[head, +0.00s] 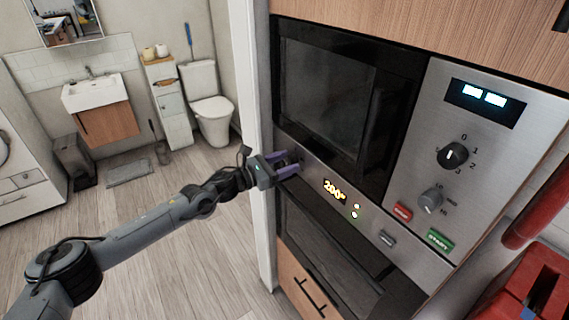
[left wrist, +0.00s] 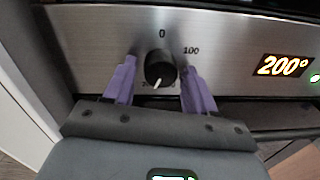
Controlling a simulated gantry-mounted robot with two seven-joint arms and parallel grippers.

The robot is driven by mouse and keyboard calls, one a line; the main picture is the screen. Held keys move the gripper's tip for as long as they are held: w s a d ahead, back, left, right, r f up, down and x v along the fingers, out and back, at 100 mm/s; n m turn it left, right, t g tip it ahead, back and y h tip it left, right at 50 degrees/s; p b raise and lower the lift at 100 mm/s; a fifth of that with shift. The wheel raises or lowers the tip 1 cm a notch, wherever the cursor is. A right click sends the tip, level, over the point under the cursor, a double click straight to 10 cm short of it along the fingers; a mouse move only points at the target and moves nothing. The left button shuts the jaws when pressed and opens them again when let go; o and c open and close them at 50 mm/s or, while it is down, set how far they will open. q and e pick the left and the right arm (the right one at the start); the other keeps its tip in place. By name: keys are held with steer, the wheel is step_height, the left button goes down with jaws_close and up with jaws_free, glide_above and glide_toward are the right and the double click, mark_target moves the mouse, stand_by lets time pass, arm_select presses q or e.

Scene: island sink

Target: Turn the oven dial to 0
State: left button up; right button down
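The oven dial (left wrist: 160,70) is a black round knob on the steel oven panel (left wrist: 95,40). Its white pointer faces down and slightly left, away from the 0 printed above it. 100 is printed at its upper right; the lower marks are partly hidden. The orange display (left wrist: 284,66) reads 200°; it also shows in the head view (head: 333,190). My left gripper (left wrist: 158,88) is open, with one purple finger on each side of the dial. Whether the fingers touch it is unclear. In the head view my left gripper (head: 288,165) hides most of the dial. My right gripper is not in view.
A microwave (head: 325,95) sits above the oven (head: 335,255). Its panel at right has two other knobs, an upper one (head: 452,155) and a lower one (head: 431,201), plus red and green buttons. Red objects (head: 525,285) stand at lower right. Open floor (head: 150,230) lies left.

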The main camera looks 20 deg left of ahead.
arm_select(q)
steer(key=c, duration=0.8)
